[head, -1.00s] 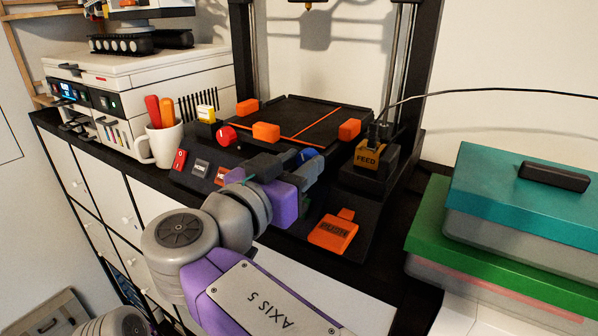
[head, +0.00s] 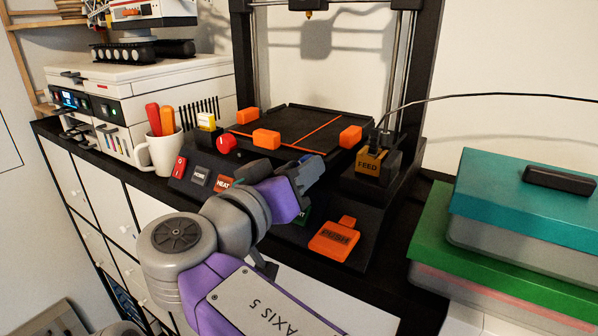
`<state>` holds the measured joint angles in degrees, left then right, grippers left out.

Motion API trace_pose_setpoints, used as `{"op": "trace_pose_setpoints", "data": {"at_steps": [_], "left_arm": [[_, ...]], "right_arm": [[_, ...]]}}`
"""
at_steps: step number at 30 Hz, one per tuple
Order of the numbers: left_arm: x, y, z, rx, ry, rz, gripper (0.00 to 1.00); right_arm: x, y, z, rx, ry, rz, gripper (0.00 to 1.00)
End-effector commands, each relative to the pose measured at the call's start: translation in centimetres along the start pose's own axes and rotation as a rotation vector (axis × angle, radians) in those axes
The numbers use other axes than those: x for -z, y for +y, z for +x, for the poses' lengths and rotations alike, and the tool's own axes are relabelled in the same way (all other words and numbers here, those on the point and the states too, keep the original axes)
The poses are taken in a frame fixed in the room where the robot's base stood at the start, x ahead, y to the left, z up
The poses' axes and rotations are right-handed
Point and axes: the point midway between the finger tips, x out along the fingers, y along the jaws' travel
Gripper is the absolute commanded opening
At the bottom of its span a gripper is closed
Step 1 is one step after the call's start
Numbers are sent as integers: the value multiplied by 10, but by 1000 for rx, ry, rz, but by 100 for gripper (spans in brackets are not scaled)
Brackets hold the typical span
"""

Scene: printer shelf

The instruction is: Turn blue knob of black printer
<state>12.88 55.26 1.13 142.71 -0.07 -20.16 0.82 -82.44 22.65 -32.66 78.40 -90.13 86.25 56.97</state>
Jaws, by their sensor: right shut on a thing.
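The black printer (head: 281,121) stands in the middle, on a dark shelf top. My right gripper (head: 312,168) reaches in from below and is shut at the front right of the print bed, where the blue knob was seen earlier. My left gripper is not in view.
Red, HOME and HEAT (head: 224,183) buttons lie left of my wrist. An orange PUSH block (head: 334,239) and a FEED box (head: 371,164) stand right. A white mug (head: 160,151) is at left; a teal-lidded box (head: 530,205) is at right.

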Motion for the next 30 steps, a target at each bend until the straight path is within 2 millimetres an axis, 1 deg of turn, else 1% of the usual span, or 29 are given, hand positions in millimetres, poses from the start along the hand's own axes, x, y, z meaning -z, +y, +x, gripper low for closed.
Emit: {"op": "trace_pose_setpoints", "data": {"at_steps": [6,7,11,18,21,23,30], "left_arm": [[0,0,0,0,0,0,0],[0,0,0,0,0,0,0],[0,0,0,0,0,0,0],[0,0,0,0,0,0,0],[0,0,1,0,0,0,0],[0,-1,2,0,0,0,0],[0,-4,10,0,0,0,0]], "right_arm": [[2,1,0,1,4,4,4],[2,1,0,1,4,4,39],[1,1,0,1,3,4,59],[1,0,0,0,2,3,60],[0,0,-4,1,2,3,60],[0,0,-10,1,3,4,60],[0,-1,-50,2,4,4,60]]}}
